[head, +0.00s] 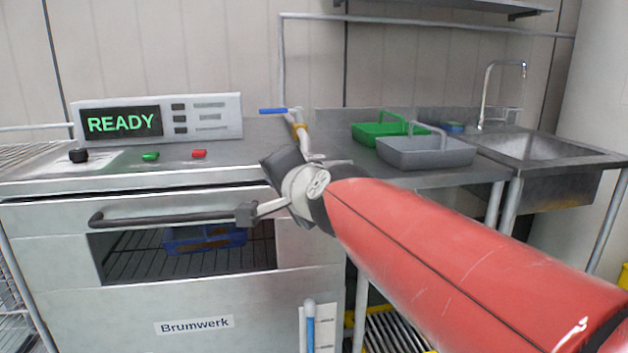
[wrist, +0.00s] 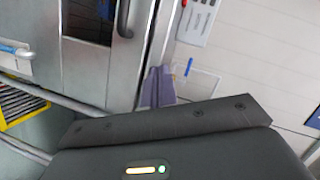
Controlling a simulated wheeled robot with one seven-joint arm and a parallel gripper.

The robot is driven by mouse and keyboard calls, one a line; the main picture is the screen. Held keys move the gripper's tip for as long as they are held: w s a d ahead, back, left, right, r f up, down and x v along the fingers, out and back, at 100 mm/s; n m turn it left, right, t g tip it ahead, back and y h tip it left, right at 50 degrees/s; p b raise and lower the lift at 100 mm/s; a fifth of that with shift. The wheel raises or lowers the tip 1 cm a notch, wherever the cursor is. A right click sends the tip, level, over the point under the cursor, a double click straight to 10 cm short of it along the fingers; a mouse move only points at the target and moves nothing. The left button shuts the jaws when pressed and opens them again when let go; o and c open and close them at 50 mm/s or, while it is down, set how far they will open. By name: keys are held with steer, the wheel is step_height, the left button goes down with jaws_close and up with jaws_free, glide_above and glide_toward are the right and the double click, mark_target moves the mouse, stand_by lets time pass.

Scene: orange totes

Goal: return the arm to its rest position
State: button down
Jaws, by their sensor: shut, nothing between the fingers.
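My red arm reaches in from the lower right of the head view, its grey wrist in front of the oven's upper right corner. My gripper is mostly hidden behind the wrist there. In the wrist view my gripper (wrist: 158,73) shows two purple-grey fingers close together, with nothing seen between them. The oven (head: 190,300) has a shut door with a dark bar handle (head: 160,216). The handle also shows in the wrist view (wrist: 125,18), to the left of the fingers. I cannot tell how close the fingers are to the oven front.
A blue tray (head: 204,238) sits on the rack behind the oven window. The oven's panel (head: 160,117) reads READY. A green tray (head: 372,131) and a grey tray (head: 426,152) stand on the counter beside the sink (head: 530,147). A tap with a blue lever (head: 273,111) stands behind my wrist.

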steer(key=s+d+f+n+g+h, duration=0.7)
steer(key=s+d+f, duration=1.4)
steer(key=f, duration=0.3)
steer(key=shift+s+d+f+n+g, duration=0.2)
steer(key=shift+s+n+g, duration=0.2)
steer(key=shift+s+g, duration=0.3)
steer(key=shift+a+r, duration=0.1)
